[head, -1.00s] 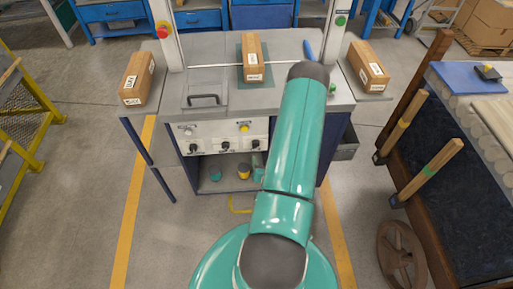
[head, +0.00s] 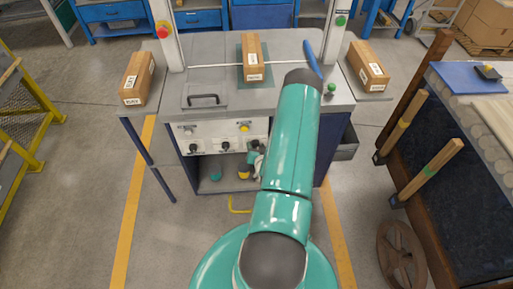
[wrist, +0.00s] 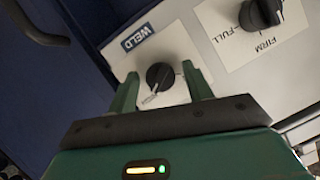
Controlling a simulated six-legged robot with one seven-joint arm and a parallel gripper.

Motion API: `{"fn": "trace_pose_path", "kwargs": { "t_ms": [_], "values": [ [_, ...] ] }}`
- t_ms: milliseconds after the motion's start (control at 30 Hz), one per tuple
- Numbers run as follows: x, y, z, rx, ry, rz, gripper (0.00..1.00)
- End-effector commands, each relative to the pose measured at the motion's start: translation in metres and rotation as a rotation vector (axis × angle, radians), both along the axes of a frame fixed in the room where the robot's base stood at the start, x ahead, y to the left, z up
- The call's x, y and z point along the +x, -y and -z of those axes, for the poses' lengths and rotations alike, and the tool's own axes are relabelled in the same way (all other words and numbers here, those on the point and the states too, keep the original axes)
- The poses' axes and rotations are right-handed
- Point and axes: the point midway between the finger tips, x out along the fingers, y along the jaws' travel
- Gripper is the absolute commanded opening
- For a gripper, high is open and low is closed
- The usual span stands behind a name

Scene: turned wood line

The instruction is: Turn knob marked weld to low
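The knob marked WELD (wrist: 159,77) is a round black knob on a pale plate, below its blue WELD label (wrist: 137,37) in the wrist view. A pale line at its lower left looks like its pointer; the scale words there cannot be read. My gripper (wrist: 160,70) is open, with one green finger on each side of the knob. I cannot tell whether either finger touches it. In the head view my gripper (head: 258,160) is at the right end of the front panel, largely hidden by my arm, and the rightmost knob (head: 254,145) shows beside it.
A second black knob (wrist: 262,13) with FIRM and FULL marks is close at upper right in the wrist view. The panel also carries a yellow button (head: 244,127). Cartons such as the middle one (head: 252,58) stand on the machine top. A roller table (head: 480,100) is at the right.

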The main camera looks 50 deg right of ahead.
Motion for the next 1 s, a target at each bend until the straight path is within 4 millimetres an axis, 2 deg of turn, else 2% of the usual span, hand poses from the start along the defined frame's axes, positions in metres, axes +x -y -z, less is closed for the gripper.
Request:
{"fn": "trace_pose_path", "kwargs": {
  "t_ms": [33,200,667,1000],
  "values": [
    [-0.0001,0.0,-0.0001,0.0,0.0,0.0,0.4],
    [-0.0001,0.0,-0.0002,0.0,0.0,0.0,0.09],
    [0.0012,-0.0011,-0.0008,-0.059,-0.065,-0.004,0.09],
    [0.003,-0.0027,-0.001,-0.232,-0.261,-0.006,0.09]
  ]
}}
